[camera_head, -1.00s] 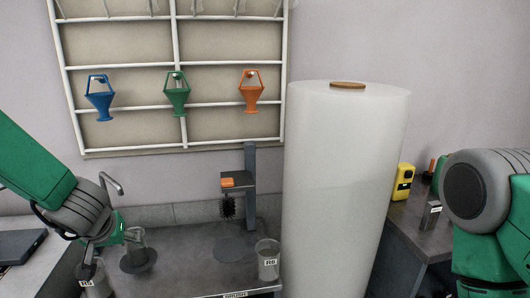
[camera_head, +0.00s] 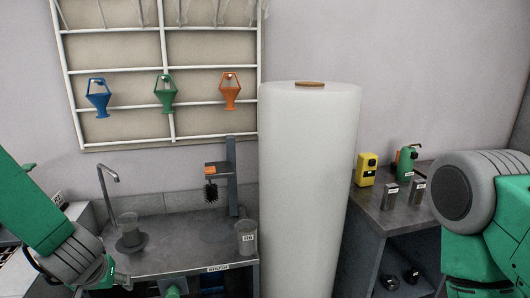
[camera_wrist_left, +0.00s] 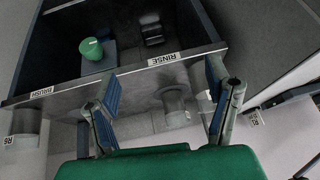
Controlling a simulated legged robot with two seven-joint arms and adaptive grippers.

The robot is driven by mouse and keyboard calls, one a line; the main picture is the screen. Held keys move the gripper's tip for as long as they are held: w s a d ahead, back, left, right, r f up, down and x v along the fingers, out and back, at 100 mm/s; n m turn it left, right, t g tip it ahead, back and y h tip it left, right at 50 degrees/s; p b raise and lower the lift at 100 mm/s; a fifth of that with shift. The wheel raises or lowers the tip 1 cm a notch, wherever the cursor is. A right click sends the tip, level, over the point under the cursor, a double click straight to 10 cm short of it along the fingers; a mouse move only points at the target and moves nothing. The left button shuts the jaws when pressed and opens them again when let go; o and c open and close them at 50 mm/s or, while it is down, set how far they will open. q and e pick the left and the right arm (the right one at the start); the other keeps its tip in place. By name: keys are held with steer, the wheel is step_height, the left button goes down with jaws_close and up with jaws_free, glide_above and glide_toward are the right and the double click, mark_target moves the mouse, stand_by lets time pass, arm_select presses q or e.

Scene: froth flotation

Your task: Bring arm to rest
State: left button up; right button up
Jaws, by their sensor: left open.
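My left arm enters at the left of the head view, with its gripper (camera_head: 118,280) low over the front left of the grey sink bench (camera_head: 185,255). In the left wrist view the gripper's two fingers (camera_wrist_left: 160,85) are spread apart with nothing between them. A clear beaker stands past the fingers, apart from them. In the head view a clear beaker (camera_head: 128,228) stands on a round pad by the tap (camera_head: 107,180). My right arm (camera_head: 470,215) shows at the right edge. Its gripper is out of view.
A beaker labelled R6 (camera_head: 247,238) stands at the bench's right end, by the brush stand (camera_head: 232,175). A tall white cylinder (camera_head: 310,180) divides the benches. The right bench (camera_head: 385,215) holds a yellow device (camera_head: 367,170), a green bottle (camera_head: 407,162) and small grey blocks.

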arm_select(q)
steer(key=s+d+f+m+g+h, duration=0.1)
steer(key=s+d+f, duration=0.1)
steer(key=s+f, duration=0.4)
steer(key=s+d+f+m+g, duration=0.1)
steer(key=s+f, duration=0.4)
steer(key=s, duration=0.9)
steer(key=s+d+f+m+g+h, duration=0.1)
steer(key=s+d+f, duration=0.3)
steer(key=s, duration=0.6)
step_height(320, 180, down, 3)
steer(key=shift+r+m+g+h, duration=0.15)
steer(key=shift+m+g+h, duration=0.15)
steer(key=shift+g, duration=0.5)
steer(key=shift+w, duration=0.2)
